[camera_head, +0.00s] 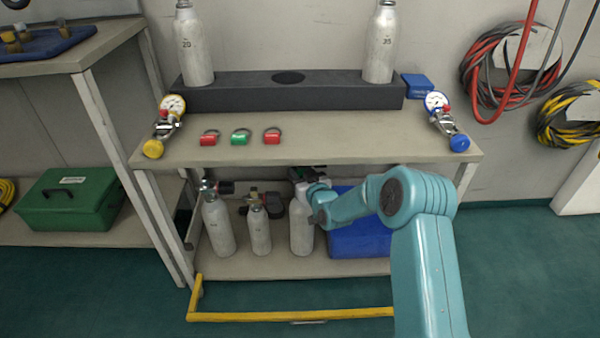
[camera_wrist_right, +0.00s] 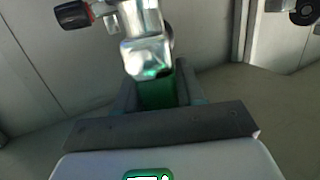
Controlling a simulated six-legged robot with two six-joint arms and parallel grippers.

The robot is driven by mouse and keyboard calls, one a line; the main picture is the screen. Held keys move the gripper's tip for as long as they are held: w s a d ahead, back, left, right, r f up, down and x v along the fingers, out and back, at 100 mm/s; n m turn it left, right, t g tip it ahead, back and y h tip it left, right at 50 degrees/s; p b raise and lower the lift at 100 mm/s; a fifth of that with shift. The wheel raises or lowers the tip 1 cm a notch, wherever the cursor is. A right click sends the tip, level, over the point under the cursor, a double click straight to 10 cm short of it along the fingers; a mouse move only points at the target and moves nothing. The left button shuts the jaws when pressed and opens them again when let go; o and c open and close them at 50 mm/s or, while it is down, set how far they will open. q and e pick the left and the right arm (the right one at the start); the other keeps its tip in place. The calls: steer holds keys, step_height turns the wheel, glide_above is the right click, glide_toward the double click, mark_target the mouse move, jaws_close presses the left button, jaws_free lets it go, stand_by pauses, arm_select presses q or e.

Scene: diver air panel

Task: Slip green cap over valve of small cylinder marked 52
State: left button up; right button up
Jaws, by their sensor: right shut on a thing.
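My right gripper (camera_head: 318,208) reaches to the lower shelf, at the rightmost of three small grey cylinders (camera_head: 301,228). In the wrist view, its fingers (camera_wrist_right: 158,92) are shut on a green cap (camera_wrist_right: 157,94). The metal valve (camera_wrist_right: 147,50) is directly beyond the cap and overlaps it in view; I cannot tell whether the cap is over the outlet. Two other small cylinders stand to the left, one (camera_head: 218,227) and a shorter one (camera_head: 259,230). Their markings are too small to read. My left gripper is not in view.
On the tabletop lie a red cap (camera_head: 208,138), another green cap (camera_head: 240,136) and a second red cap (camera_head: 272,136). A black rack (camera_head: 290,92) holds two large cylinders. A blue crate (camera_head: 358,240) stands beside the small cylinders. The tabletop (camera_head: 340,145) is close above the lower shelf.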

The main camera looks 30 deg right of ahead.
steer(key=shift+f, duration=0.25)
steer(key=o, duration=1.1)
steer(key=shift+s, duration=0.2)
